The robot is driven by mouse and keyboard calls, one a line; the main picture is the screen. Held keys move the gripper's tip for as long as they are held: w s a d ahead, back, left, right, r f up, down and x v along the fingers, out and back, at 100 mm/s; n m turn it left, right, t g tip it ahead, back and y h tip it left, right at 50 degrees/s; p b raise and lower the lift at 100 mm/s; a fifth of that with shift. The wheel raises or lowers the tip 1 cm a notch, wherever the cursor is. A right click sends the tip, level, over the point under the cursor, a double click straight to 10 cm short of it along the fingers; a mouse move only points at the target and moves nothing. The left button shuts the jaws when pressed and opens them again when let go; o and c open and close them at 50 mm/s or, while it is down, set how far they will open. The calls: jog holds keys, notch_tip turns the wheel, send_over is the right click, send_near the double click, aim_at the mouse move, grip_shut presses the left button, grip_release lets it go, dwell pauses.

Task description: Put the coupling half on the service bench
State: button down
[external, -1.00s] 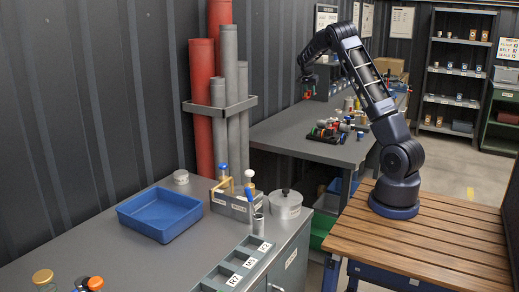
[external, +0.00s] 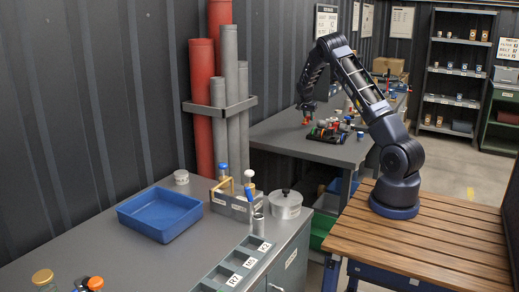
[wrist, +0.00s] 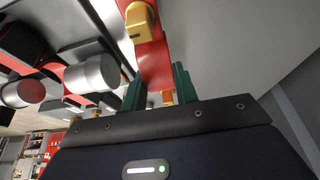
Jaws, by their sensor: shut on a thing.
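My gripper (external: 306,106) is low over the left part of the grey rear bench (external: 274,134). In the wrist view its green fingers (wrist: 158,86) are shut on a red part (wrist: 153,62) with a yellow knob. The red part also shows below my gripper in the external view (external: 306,120). I cannot tell for sure whether it is the coupling half, or whether it touches the bench top. Its lower end is out of the wrist view.
A dark tray (external: 324,137) with several coloured and grey parts lies right of my gripper. Grey cylinders (wrist: 92,75) show close on the left in the wrist view. The rear bench is clear at left. A blue tray (external: 160,214) sits on the front bench (external: 105,259).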

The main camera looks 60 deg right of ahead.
aim_at(309, 128)
jog(key=shift+f, duration=2.05)
jog(key=shift+f, duration=0.1)
jog(key=c, duration=1.1)
grip_release()
